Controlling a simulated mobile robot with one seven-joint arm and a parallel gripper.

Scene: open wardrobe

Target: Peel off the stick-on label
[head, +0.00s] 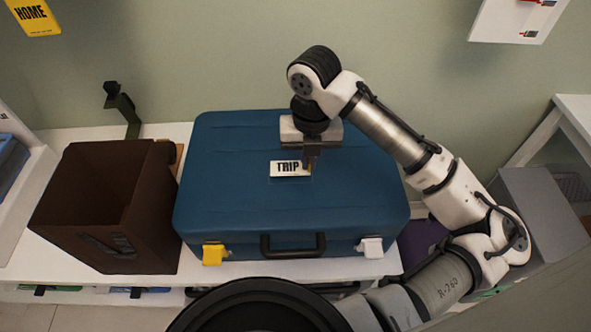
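The label (286,169) is a small white rectangle with the black word TRIP. It lies on the top of a closed blue suitcase (240,220). My gripper (309,165) points down at the label's right end, and its fingertips are at or just above that edge. The fingers look close together, but I cannot tell whether they grip the label. Part of the label's right end is hidden behind the fingers. The suitcase has a dark handle (293,246), a yellow latch (213,254) on the left and a white latch (370,247) on the right.
An open brown box (60,215) stands left of the suitcase on the white shelf (50,262). A dark stand (122,108) is behind it. A grey box (545,210) is at the right. A yellow HOME sign (33,16) hangs on the wall.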

